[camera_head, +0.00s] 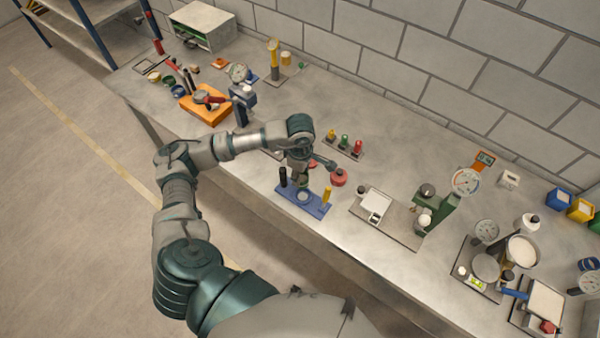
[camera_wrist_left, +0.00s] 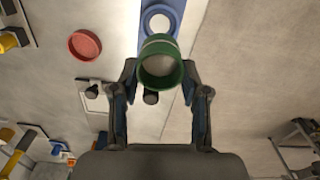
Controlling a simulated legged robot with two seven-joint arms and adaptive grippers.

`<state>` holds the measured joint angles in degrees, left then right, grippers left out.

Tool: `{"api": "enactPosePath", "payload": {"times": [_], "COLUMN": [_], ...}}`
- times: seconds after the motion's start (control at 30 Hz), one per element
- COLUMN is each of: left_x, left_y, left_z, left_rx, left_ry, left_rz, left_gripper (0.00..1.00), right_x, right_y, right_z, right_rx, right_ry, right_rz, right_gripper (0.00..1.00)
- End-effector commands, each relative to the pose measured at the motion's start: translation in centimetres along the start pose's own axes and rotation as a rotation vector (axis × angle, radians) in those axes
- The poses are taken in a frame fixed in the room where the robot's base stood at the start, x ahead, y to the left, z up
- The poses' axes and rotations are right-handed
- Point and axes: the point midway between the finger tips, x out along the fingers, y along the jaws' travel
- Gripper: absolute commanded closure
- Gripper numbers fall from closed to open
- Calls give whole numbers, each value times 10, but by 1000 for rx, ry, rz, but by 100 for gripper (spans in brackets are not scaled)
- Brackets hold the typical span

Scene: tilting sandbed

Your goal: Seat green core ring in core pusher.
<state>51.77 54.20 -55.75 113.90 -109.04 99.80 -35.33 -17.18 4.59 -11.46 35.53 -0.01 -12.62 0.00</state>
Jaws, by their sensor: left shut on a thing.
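The green core ring (camera_wrist_left: 160,70) is held between the two fingertips of my left gripper (camera_wrist_left: 160,82), with its open end facing the wrist camera. In the head view my left gripper (camera_head: 302,168) is above the blue core pusher (camera_head: 316,210), with the green ring (camera_head: 303,182) just below it. The core pusher has a black post at its left, a pale round seat in the middle and a yellow post at its right. In the wrist view the blue base (camera_wrist_left: 176,12) and pale seat (camera_wrist_left: 159,22) lie beyond the ring. The ring appears apart from the seat. My right gripper is not shown.
A red round piece (camera_head: 338,177) lies close to the right of the gripper. A rack of coloured plugs (camera_head: 343,144) stands behind. A plate with a white scale (camera_head: 375,204) is to the right. Bare bench lies behind the rack.

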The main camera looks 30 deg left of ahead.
Motion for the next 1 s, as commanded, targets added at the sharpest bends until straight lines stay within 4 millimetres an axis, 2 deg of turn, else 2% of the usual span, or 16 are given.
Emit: {"api": "enactPosePath", "payload": {"times": [1.0], "left_x": [16], "left_y": [0], "left_z": [0], "left_rx": [0], "left_ry": [0], "left_rz": [0], "left_gripper": [89], "right_x": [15], "right_y": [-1], "right_z": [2], "right_rx": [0], "right_ry": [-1], "right_rz": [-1], "right_gripper": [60]}}
